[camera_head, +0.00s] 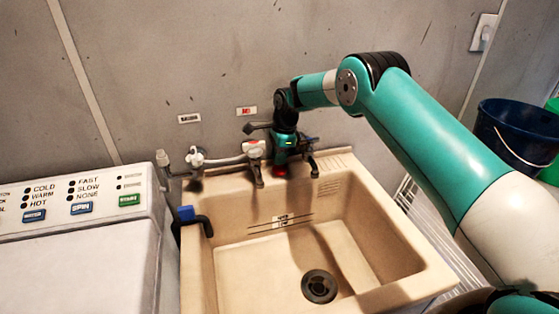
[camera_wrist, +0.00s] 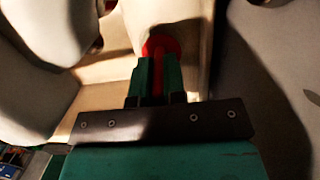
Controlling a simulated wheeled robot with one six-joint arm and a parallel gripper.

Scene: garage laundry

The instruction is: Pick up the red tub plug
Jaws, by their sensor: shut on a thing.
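The red tub plug (camera_wrist: 163,44) shows in the wrist view at the tip of my gripper (camera_wrist: 157,68), with red also visible between the green fingers. My gripper is shut on it. In the head view my gripper (camera_head: 281,165) points down at the back ledge of the beige sink (camera_head: 225,200), and a small red bit of the plug (camera_head: 281,171) shows at its lower end. Most of the plug is hidden by the fingers. I cannot tell whether the plug touches the ledge.
Taps (camera_head: 255,152) stand close to the left of my gripper on the back ledge. The sink basin with its dark drain (camera_head: 319,286) is empty. A washing machine (camera_head: 80,250) stands at the left. A blue bucket (camera_head: 515,135) is at the right.

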